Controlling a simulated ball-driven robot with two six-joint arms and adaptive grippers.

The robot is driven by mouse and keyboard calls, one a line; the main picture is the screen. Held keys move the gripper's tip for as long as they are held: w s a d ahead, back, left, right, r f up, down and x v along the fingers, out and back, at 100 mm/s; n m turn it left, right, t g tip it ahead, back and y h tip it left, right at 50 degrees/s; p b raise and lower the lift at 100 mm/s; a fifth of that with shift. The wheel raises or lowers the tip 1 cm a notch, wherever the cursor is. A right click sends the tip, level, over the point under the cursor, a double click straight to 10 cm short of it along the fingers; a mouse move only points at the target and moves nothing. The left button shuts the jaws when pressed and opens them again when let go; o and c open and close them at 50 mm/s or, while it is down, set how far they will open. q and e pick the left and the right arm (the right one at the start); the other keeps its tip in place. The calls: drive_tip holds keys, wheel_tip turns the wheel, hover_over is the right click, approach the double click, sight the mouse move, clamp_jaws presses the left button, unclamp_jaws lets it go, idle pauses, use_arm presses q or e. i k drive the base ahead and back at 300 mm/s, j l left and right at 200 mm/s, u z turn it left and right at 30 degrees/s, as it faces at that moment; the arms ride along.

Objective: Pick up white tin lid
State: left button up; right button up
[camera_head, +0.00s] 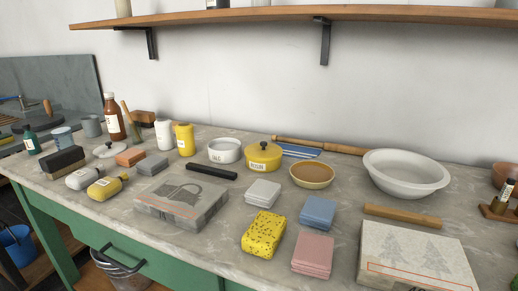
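A white round lid with a small knob, which looks like the white tin lid (107,151), lies on the grey stone tabletop at the left. It is small in this view. A white round tin (225,152) with a dark label on its front stands further right, with its top open. A yellow tin (263,156) beside it has its own yellow lid on, with a dark knob. Neither of my grippers shows in the view.
Around the lid stand a brown bottle (114,118), an orange block (130,157), a grey block (153,164), a white bottle lying down (84,178) and a dark block (62,160). A wooden shelf (290,13) overhangs the back. Patches of bare tabletop show at the front left.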

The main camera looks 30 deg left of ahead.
sight(110, 150)
drive_tip(key=u, duration=1.85)
drive_tip(key=z, duration=0.65)
drive_tip(key=i+j+z, duration=0.1)
drive_tip(key=j+z, duration=0.2)
drive_tip(key=z, duration=0.2)
drive_tip(key=j+z, duration=0.3)
drive_tip(key=z, duration=0.2)
drive_tip(key=j+z, duration=0.65)
drive_tip(key=z, duration=0.3)
drive_tip(key=k, duration=0.05)
